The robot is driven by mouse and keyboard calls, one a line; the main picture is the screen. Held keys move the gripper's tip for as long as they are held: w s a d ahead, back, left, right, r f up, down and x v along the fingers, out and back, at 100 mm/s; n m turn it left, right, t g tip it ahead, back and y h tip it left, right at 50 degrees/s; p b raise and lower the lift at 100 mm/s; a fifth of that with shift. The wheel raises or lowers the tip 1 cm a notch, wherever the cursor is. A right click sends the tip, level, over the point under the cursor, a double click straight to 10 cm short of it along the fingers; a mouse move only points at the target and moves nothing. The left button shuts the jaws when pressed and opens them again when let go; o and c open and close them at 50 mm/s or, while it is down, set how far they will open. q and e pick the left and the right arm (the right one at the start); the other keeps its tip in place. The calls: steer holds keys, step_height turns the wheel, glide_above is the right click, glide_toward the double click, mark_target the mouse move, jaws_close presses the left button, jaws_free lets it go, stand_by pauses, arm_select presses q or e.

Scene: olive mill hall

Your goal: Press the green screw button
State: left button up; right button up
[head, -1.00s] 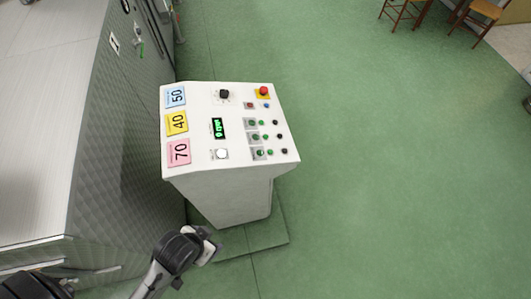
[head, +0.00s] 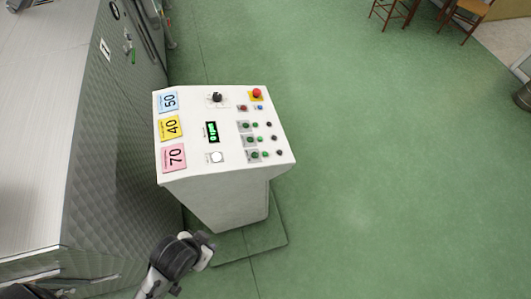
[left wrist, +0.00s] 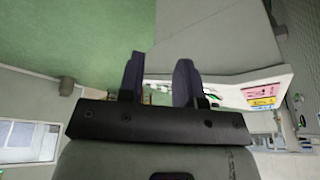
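The white control console (head: 222,185) stands in the middle of the head view with its sloped panel facing up. Several small green buttons (head: 255,139) sit in rows on the panel's right half, some on grey plates; their labels are too small to read, so I cannot tell which is the screw button. My left arm shows at the bottom of the head view, below the console and apart from it. In the left wrist view my left gripper (left wrist: 160,80) has its two fingers apart with nothing between them; the console panel (left wrist: 228,92) lies beyond. My right gripper is not in view.
The panel also holds a red emergency knob (head: 257,93), a black rotary knob (head: 217,97), a green display (head: 212,132), a white button (head: 217,158) and coloured number cards (head: 172,127). A quilted metal machine (head: 110,150) stands left. Green floor (head: 400,190) is clear on the right.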

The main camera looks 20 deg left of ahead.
arm_select(q)
jaws_close()
stand_by(1.1)
